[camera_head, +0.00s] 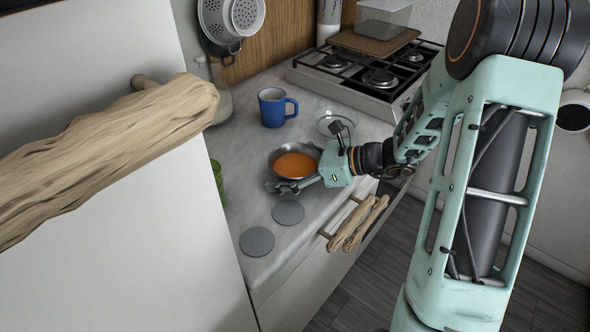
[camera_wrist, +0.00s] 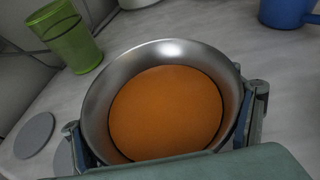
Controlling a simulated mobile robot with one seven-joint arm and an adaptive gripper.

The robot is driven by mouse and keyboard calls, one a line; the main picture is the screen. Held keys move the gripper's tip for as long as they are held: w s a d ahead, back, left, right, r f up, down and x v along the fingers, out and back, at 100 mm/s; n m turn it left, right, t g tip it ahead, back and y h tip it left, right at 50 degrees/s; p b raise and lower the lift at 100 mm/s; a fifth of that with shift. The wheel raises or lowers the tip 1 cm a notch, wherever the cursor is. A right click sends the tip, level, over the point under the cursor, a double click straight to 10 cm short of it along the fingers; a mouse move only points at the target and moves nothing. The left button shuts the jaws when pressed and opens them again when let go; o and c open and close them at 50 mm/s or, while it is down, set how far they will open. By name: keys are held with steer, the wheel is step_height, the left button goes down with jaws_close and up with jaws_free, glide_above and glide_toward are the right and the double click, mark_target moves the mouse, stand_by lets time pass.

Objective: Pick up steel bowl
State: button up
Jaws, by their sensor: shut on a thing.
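The steel bowl (camera_head: 283,157) stands on or just above the pale worktop in the head view, with an orange filling. In the wrist view the steel bowl (camera_wrist: 166,52) fills the middle, its shiny rim around the orange contents. My gripper (camera_head: 296,184) reaches in from the right at the bowl's near side. In the wrist view my gripper (camera_wrist: 168,122) has a finger on each side of the bowl, shut on it. I cannot tell whether the bowl's base touches the worktop.
A blue mug (camera_head: 272,108) and a clear glass dish (camera_head: 336,123) stand behind the bowl. A green glass (camera_wrist: 72,42) is at left. Two grey discs (camera_head: 257,241) lie in front. A gas hob (camera_head: 372,75) is at the back. A driftwood handle (camera_head: 110,150) juts out at left.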

mark_target(277, 174)
steer(key=c, duration=0.6)
steer(key=shift+r, duration=0.15)
steer(key=shift+r, duration=0.95)
steer(key=s+r, duration=0.1)
steer(key=r, duration=0.1)
steer(key=s+r+p, duration=0.1)
steer(key=s+r, duration=0.1)
steer(key=s+a+r, duration=0.1)
steer(key=r, duration=0.1)
steer(key=shift+s+r, duration=0.35)
steer(key=shift+r, duration=0.05)
steer(key=shift+c, duration=0.2)
steer(key=s+a+r, duration=0.2)
steer(key=s+r, duration=0.1)
steer(key=s, duration=0.5)
steer(key=shift+s+r+p, duration=0.2)
steer(key=shift+r+p, duration=0.15)
steer(key=shift+p, duration=0.1)
